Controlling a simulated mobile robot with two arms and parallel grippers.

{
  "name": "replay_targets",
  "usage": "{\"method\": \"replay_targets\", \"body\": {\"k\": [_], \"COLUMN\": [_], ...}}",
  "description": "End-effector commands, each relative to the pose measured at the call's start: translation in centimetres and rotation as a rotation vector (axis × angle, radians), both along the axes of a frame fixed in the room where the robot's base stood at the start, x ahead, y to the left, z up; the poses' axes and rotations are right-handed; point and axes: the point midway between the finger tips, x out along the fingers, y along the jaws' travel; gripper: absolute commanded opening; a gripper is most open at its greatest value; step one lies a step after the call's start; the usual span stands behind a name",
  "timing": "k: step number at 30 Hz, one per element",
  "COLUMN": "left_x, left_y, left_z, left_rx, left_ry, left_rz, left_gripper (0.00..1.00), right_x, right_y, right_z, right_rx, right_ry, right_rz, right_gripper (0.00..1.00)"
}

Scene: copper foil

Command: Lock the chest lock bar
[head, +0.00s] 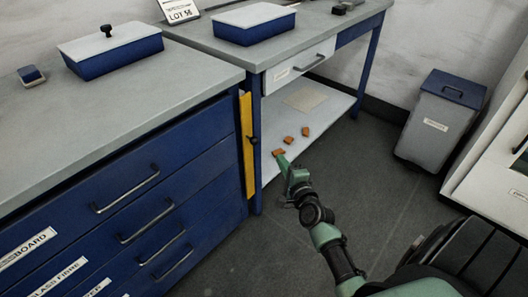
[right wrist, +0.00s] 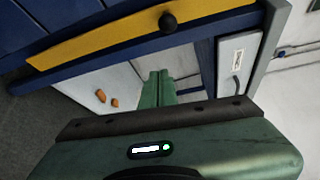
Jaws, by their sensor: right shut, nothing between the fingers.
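The yellow lock bar (head: 246,150) stands upright along the right front edge of the blue drawer chest (head: 150,205), with a black knob (head: 253,140) on it. In the right wrist view the bar (right wrist: 110,47) crosses the upper part of the picture, with its round black knob (right wrist: 168,22) in plain sight. Whether the bar is latched cannot be told. My right gripper (head: 281,158) is shut and empty, to the right of the bar and apart from it. Its closed fingers also show in the right wrist view (right wrist: 158,84), below the bar. My left gripper is not in view.
A blue workbench (head: 345,35) with a drawer and a low white shelf (head: 335,112) stands beyond the chest. Several orange-brown pieces (head: 289,139) lie on the shelf near my right gripper. A lidded bin (head: 437,125) stands at the right. Floor is clear between.

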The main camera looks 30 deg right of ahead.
Motion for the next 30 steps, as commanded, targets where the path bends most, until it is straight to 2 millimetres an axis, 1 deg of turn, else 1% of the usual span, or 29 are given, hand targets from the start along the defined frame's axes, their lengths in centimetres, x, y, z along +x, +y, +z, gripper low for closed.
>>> {"method": "replay_targets", "body": {"k": [3, 6, 14, 17, 20, 23, 29, 30], "left_x": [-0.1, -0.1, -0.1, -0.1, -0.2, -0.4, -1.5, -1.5], "left_y": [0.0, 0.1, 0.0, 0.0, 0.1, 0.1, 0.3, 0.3], "left_z": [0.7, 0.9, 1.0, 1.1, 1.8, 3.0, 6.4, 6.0], "left_rx": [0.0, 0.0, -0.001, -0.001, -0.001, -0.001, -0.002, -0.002], "left_ry": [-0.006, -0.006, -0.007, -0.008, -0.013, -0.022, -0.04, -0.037], "left_rz": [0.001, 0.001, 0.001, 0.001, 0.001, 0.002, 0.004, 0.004], "left_gripper": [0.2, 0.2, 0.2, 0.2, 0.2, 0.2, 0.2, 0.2], "right_x": [0.1, 0.1, 0.2, 0.6, 1.8, 3.5, 7.8, 8.6], "right_y": [-0.6, -0.7, -0.7, -0.8, -1.1, -1.6, -2.6, -2.8], "right_z": [1.2, 1.7, 1.6, 1.5, 1.4, 1.3, 1.0, 0.8], "right_rx": [0.036, 0.045, 0.043, 0.043, 0.042, 0.041, 0.041, 0.042], "right_ry": [-0.048, -0.058, -0.055, -0.055, -0.056, -0.058, -0.057, -0.056], "right_rz": [-0.015, -0.018, -0.018, -0.018, -0.018, -0.019, -0.018, -0.018], "right_gripper": [0.0, 0.0, 0.0, 0.0, 0.0, 0.0, 0.0, 0.0]}}
